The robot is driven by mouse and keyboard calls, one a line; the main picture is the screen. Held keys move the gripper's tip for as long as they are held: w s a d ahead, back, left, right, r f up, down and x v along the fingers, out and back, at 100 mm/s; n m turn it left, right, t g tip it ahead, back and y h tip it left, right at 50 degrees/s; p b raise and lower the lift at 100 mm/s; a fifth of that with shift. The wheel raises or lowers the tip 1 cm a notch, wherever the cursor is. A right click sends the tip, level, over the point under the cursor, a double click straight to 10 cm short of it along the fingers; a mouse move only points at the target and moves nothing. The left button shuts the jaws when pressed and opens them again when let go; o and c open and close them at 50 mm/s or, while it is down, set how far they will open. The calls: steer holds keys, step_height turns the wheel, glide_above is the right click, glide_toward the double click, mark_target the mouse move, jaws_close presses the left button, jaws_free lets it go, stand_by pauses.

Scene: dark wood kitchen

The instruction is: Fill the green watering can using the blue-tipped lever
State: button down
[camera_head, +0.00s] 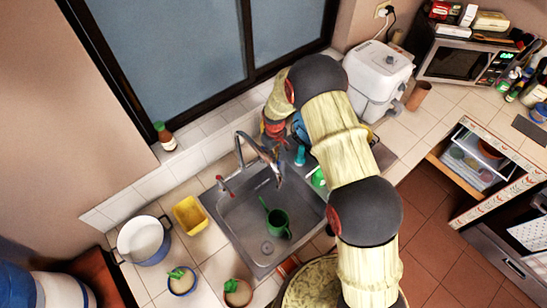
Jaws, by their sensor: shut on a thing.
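The green watering can (278,224) stands in the metal sink (238,223), below the silver faucet (262,150). Its spout points up and left. Any water in the can or stream from the faucet is too small to make out. My gripper (273,132) is behind the sink, just right of the faucet base, partly hidden by my arm. It is shut at the spot of the blue-tipped lever; the lever itself is hidden by the gripper. The red-tipped lever (222,184) shows on the faucet's left side.
A teal bottle-like item (300,156) and a green item (318,177) stand right of the sink, close to my arm. A yellow container (190,215), a pot (143,240) and small plants are left. The window (190,60) is behind.

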steer(key=shift+w+d+n+b, duration=0.55)
steer(key=shift+n+b, duration=0.4)
steer(key=shift+n, duration=0.15)
steer(key=c, duration=1.9)
jaws_free()
step_height(320, 180, up, 12)
